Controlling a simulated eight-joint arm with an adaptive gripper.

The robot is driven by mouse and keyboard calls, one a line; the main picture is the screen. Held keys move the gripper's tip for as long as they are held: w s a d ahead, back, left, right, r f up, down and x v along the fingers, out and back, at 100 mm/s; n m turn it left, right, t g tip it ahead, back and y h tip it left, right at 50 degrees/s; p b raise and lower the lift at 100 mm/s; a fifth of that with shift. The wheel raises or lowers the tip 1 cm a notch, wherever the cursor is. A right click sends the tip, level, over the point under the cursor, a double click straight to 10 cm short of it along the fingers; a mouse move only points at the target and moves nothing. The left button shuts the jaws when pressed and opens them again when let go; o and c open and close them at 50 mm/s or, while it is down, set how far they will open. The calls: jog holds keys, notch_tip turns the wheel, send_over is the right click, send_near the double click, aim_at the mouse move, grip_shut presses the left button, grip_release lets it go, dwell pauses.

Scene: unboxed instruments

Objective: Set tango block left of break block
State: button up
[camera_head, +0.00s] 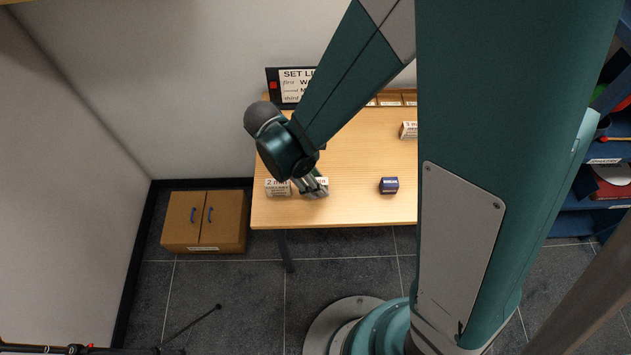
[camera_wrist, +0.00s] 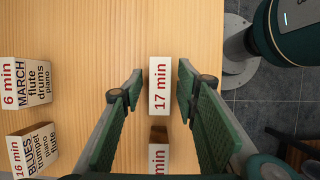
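My gripper (camera_head: 315,190) is low over the front left of the wooden table. In the wrist view its two green fingers (camera_wrist: 161,78) are open. A small white block marked "17 min" (camera_wrist: 160,98) shows between them with a gap on each side. In the head view part of that block (camera_head: 322,181) shows beside the fingers. A dark blue block (camera_head: 389,185) with pale lettering, seemingly the break block, stands to the right near the front edge. A white block marked "2 min" (camera_head: 277,187) stands just left of my gripper. I cannot read which block is tango.
The wrist view shows a "6 min MARCH" block (camera_wrist: 26,83) and a "16 min BLUES" block (camera_wrist: 33,150). Another white block (camera_head: 408,130) stands farther back. A set-list sign (camera_head: 297,87) is at the back left. The table (camera_head: 355,200) is clear between my gripper and the blue block.

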jog(key=shift+r, duration=0.15)
jog(key=p+v, duration=0.3)
jog(key=v, duration=0.9)
dwell(0.8)
jog(key=s+d+r+m+t+y, duration=0.2)
jog(key=d+r+m+t, duration=0.1)
jog(key=d+r+m, duration=0.6)
jog(key=s+d+r+m+t+y, duration=0.2)
jog(key=d+r+m+t, duration=0.2)
jog(key=d+r+m, duration=0.5)
jog(key=shift+d+r, duration=0.3)
jog(key=shift+d, duration=3.15)
jog(key=shift+s, duration=0.1)
